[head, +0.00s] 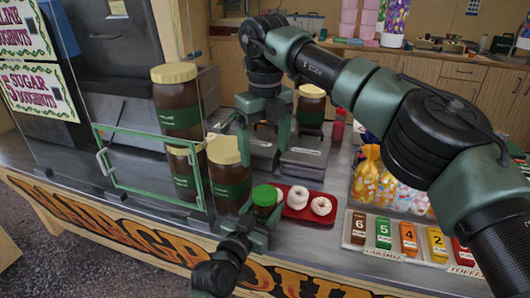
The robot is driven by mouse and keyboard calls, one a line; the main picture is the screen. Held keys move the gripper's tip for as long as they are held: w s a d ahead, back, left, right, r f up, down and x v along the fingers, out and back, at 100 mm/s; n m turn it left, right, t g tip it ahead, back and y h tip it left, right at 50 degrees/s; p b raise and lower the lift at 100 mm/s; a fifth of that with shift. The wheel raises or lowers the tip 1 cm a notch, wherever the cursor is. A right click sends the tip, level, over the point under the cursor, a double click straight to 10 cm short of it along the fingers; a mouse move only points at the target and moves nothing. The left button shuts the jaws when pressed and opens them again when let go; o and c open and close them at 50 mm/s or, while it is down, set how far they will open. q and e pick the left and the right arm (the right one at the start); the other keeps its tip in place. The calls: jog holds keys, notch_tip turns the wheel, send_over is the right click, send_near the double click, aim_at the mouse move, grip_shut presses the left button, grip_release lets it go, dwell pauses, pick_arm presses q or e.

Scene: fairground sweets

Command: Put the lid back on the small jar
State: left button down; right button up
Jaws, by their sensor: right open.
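The small jar (264,211) is dark brown and stands upright near the front edge of the counter. A green lid (265,195) sits on top of it and looks level; I cannot tell whether it is fully seated. My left gripper (261,222) comes in low from the front and has its fingers around the jar's body, one on each side. My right gripper (264,140) points down, open and empty, above and behind the jar, clear of the lid. The jar's lower part is hidden by my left gripper.
A red tray (295,214) with two white doughnuts is right of the jar. Large yellow-lidded jars (228,172) and a green-framed glass panel (150,185) stand left. Numbered sweet boxes (384,234) and candy bags (373,178) are at right. Grey bins (305,158) stand behind.

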aim_at(260, 215)
pick_arm(q)
jog(key=shift+c, duration=2.2)
grip_release()
jog(key=shift+v, duration=3.85)
jog(key=shift+s, duration=0.1)
